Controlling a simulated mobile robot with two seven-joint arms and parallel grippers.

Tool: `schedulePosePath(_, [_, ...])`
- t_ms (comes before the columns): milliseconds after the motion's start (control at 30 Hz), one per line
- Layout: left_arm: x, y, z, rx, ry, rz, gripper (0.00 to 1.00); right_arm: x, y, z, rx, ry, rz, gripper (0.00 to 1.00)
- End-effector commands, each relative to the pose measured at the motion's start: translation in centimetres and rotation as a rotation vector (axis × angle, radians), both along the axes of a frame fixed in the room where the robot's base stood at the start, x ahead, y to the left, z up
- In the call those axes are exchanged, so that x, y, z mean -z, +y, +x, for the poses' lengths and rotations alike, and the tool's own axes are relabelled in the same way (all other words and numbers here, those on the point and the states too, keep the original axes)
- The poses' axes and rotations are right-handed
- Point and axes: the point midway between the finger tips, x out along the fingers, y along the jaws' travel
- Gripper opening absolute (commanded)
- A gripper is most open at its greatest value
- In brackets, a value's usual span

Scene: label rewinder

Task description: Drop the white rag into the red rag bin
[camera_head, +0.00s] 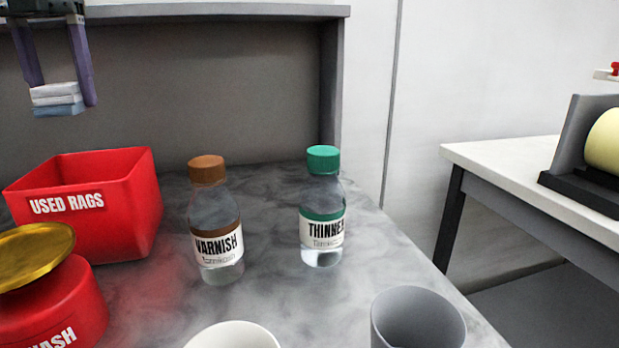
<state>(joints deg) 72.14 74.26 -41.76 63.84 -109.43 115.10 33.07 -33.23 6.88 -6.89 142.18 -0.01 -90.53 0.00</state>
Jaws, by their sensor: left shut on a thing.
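The white rag (55,95) is a small folded stack with a blue-grey lower layer. My left gripper (58,98), with purple fingers, is shut on it at the upper left of the head view. It holds the rag in the air, above the red rag bin in the picture. The red rag bin (125,215) is an open box labelled "USED RAGS" on the marbled counter at the left. Its inside floor is hidden from this angle. My right gripper is not in view.
A varnish bottle (216,225) with a brown cap and a thinner bottle (323,215) with a green cap stand right of the bin. A red can (55,305) with a gold lid (35,255) is in front. White (235,338) and grey (415,320) cups stand nearest.

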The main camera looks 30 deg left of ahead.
Motion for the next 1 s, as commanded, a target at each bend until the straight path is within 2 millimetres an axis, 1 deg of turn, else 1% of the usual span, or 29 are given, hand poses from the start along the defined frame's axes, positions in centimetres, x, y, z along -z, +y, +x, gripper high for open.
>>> schedulePosePath(33, [3.0, 0.0, 0.0, 0.003, 0.004, 0.0, 0.0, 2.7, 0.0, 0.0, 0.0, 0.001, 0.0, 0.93])
schedulePosePath(67, [3.8, -0.1, 0.0, 0.003, 0.002, 0.001, 0.0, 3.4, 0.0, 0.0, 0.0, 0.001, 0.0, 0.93])
schedulePosePath(167, [6.5, 0.0, -0.1, 0.005, 0.006, 0.001, 0.0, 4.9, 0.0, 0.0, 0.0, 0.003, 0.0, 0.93])
schedulePosePath(333, [10.4, 0.0, -0.1, 0.005, 0.006, 0.001, 0.0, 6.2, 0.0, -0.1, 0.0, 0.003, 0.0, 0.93])
schedulePosePath(400, [11.5, 0.0, -0.1, 0.005, 0.004, 0.001, 0.0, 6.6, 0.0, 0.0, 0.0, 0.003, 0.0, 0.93])
schedulePosePath(567, [12.6, -0.1, 0.0, 0.007, 0.002, 0.001, 0.0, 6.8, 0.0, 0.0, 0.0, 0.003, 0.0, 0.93])
schedulePosePath(800, [16.2, -0.1, 0.0, 0.007, 0.004, 0.0, 0.0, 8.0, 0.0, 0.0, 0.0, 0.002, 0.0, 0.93])
schedulePosePath(900, [16.7, -0.1, 0.0, 0.006, 0.002, 0.001, 0.0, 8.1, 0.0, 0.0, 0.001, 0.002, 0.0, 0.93])
schedulePosePath(1000, [16.6, -0.1, 0.1, 0.006, 0.0, 0.0, 0.0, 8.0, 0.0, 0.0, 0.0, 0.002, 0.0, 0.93])
